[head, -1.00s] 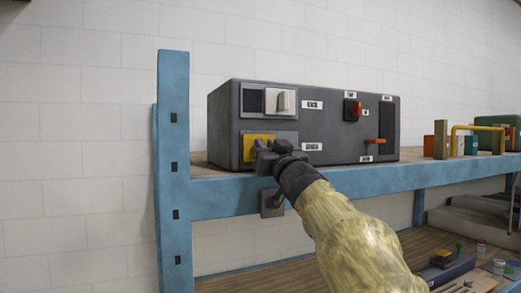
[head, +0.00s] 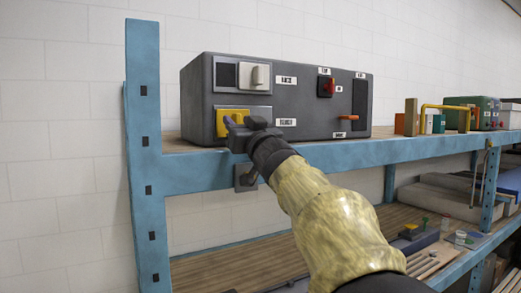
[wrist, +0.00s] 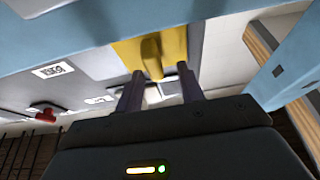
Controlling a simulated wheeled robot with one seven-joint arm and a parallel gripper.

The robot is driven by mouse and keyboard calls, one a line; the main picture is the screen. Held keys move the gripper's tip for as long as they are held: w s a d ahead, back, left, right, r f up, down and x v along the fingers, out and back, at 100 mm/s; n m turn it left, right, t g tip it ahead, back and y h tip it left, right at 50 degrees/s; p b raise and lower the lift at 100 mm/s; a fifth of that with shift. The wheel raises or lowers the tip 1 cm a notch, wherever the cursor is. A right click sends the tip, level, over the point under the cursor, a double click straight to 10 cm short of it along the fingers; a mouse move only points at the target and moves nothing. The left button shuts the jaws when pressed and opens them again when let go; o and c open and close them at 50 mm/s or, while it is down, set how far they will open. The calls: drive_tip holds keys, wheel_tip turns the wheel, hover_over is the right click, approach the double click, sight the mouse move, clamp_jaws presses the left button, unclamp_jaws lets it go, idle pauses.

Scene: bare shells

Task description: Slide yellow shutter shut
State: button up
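The yellow shutter (head: 233,112) sits in the lower-left panel (head: 262,108) of a dark grey box (head: 300,108). Its yellow covers the left part of that panel, and my gripper hides some of the rest. My gripper (head: 233,122) is right in front of it. In the wrist view, the yellow shutter (wrist: 130,51) has a raised yellow knob (wrist: 151,54). The gripper's two fingers (wrist: 160,71) are apart, with the knob's end between their tips. The knob looks nearer the left finger; whether it touches is unclear.
The box stands on a blue-framed shelf (head: 300,157) with a post (head: 145,150) at the left. Above the yellow shutter is a white-knobbed shutter (head: 257,75). A red switch (head: 326,87) and orange lever (head: 347,117) are to the right. Several small blocks stand farther right.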

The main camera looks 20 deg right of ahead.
drive_tip(key=b+v, duration=0.6)
drive_tip(key=v, duration=1)
drive_tip(key=w+a+f+m+g+h, duration=0.1)
drive_tip(key=w+f+g+h, duration=0.2)
drive_tip(key=f, duration=1.2)
drive_tip(key=w+f+m+g+h, duration=0.1)
drive_tip(key=w+f+m+g, duration=0.3)
drive_tip(key=f, duration=1)
drive_tip(key=s+a+f+n+g, duration=0.1)
drive_tip(key=s+f+g, duration=0.5)
drive_tip(key=f, duration=0.8)
drive_tip(key=s+a+f+n+g, duration=0.2)
drive_tip(key=s+a+f+g, duration=0.2)
drive_tip(key=s+f, duration=0.9)
drive_tip(key=f+g, duration=0.1)
drive_tip(key=g, duration=0.1)
drive_tip(key=shift+a+f+g, duration=0.2)
drive_tip(key=shift+f+g, duration=0.1)
drive_tip(key=shift+f, duration=0.1)
